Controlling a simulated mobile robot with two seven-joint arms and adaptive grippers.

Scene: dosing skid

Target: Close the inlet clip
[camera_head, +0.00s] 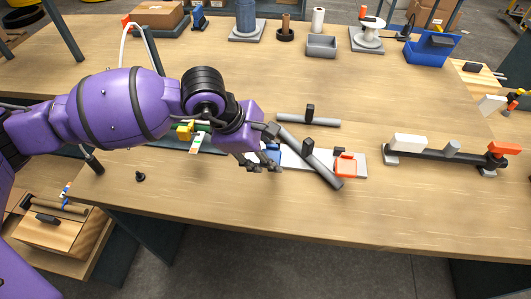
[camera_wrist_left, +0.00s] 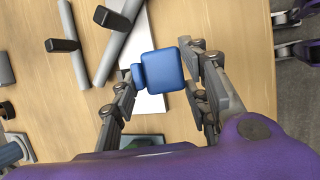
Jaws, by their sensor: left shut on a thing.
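A blue clip (camera_head: 272,153) sits on the left part of a white plate (camera_head: 258,157) in the head view. My left gripper (camera_head: 263,166) is down over it, with its fingers around it. In the wrist view the blue clip (camera_wrist_left: 168,70) lies between the two fingers of my left gripper (camera_wrist_left: 163,70), which is shut on it. An orange clip (camera_head: 346,168) stands on the right part of the same plate. No label shows which clip is the inlet one. My right gripper is not in the head view.
A grey bar with a black handle (camera_head: 325,172) lies slanted across the plate, close to my gripper. Another grey bar (camera_head: 322,122) lies behind it. A dark rail with white and orange blocks (camera_head: 440,156) stands to the right. The front table edge is clear.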

